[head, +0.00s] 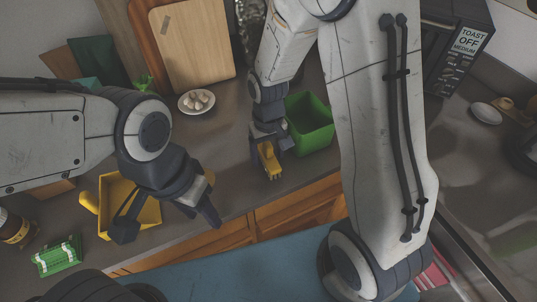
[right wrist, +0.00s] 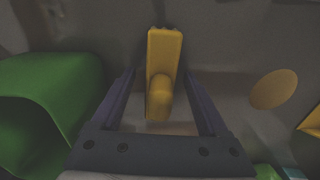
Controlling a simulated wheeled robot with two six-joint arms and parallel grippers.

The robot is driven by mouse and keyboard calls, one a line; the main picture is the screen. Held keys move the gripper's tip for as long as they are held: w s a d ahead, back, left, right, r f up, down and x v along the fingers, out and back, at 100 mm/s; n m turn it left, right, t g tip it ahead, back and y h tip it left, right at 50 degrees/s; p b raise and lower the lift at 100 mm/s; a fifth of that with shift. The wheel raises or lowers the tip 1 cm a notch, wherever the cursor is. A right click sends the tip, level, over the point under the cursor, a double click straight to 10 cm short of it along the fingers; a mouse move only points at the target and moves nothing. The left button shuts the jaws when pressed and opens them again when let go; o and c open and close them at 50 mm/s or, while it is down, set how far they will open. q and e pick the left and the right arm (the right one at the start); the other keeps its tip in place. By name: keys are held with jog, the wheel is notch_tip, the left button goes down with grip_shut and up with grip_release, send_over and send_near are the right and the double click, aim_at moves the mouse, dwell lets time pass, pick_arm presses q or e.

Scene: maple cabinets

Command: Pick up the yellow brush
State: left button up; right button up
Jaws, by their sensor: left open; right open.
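The yellow brush (head: 268,160) is on the grey counter, just left of a green bin, and its upper part is partly hidden by my right gripper. My right gripper (head: 268,140) is open above the brush. In the right wrist view the brush (right wrist: 163,60) extends from between the two spread fingers (right wrist: 161,88) to beyond their tips, with a gap on each side. My left gripper (head: 168,220) is open and empty, in front of a yellow dustpan-like tray (head: 118,195) at the left.
The green bin (head: 312,125) stands close to my right gripper; it also shows in the right wrist view (right wrist: 60,75). A plate of pale round items (head: 196,103) and cutting boards (head: 190,50) are behind. A green packet (head: 58,256) lies at the left. A toaster oven (head: 462,55) stands far right.

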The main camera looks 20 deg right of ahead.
aim_at(268, 145)
grip_shut()
jog(key=shift+r, duration=0.1)
jog(key=shift+w+r, duration=0.1)
jog(key=shift+r, duration=0.5)
notch_tip(268, 145, up, 3)
jog(key=shift+r+b, duration=0.1)
jog(key=shift+b, duration=0.2)
jog(key=s+d+r, duration=0.4)
jog(key=s+r, duration=0.2)
jog(key=s, duration=0.5)
jog(key=shift+d+r+b, duration=0.2)
jog(key=shift+b, duration=0.2)
